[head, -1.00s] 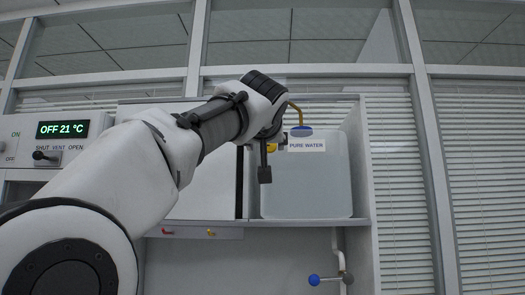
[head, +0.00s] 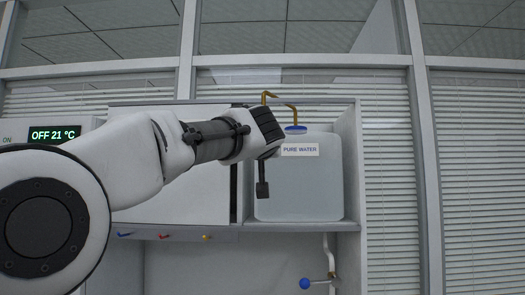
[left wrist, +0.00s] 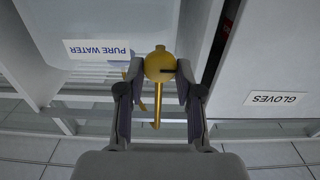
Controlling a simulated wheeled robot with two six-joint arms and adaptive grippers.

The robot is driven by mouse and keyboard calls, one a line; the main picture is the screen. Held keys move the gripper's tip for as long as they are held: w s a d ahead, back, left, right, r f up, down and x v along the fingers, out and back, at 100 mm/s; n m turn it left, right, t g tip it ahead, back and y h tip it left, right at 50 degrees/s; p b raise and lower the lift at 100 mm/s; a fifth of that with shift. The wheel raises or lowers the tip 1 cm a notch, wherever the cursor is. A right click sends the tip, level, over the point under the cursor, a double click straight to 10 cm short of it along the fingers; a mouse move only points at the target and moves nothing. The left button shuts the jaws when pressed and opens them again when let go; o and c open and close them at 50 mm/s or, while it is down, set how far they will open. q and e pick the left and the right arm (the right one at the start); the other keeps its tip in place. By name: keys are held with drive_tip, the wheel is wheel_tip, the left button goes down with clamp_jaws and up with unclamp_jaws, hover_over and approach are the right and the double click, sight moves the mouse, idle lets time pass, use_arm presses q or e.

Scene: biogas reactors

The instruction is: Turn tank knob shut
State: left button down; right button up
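The white water tank (head: 305,195), labelled PURE WATER, stands in the shelf unit and has a blue cap. In the left wrist view a round brass knob (left wrist: 160,66) with a dark slot or bar lies between my fingertips, beside the tank's label (left wrist: 96,50). My left gripper (head: 262,188) is in front of the tank's left edge and hides the knob in the head view. In the left wrist view its fingers (left wrist: 160,80) are apart around the knob. The right fingertip looks very near it; contact is unclear. My right gripper is out of view.
A curved brass pipe (head: 281,101) runs to the tank's cap. Below the shelf are small coloured hooks (head: 164,236) and a pipe with a blue ball handle (head: 305,283). A display (head: 55,134) reads OFF 21 °C.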

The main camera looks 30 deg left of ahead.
use_arm(q)
drive_tip(key=shift+f+m, duration=0.15)
drive_tip(key=shift+m, duration=0.15)
drive_tip(key=shift+w+d+m, duration=0.1)
drive_tip(key=shift+m, duration=4.2)
drive_tip(key=shift+d+m, duration=0.1)
drive_tip(key=shift+m, duration=4.2)
drive_tip(key=c, duration=0.8)
unclamp_jaws()
drive_tip(key=shift+w+a+f, duration=0.15)
drive_tip(key=shift+w+a, duration=0.05)
drive_tip(key=shift+a, duration=0.1)
drive_tip(key=shift+d, duration=0.2)
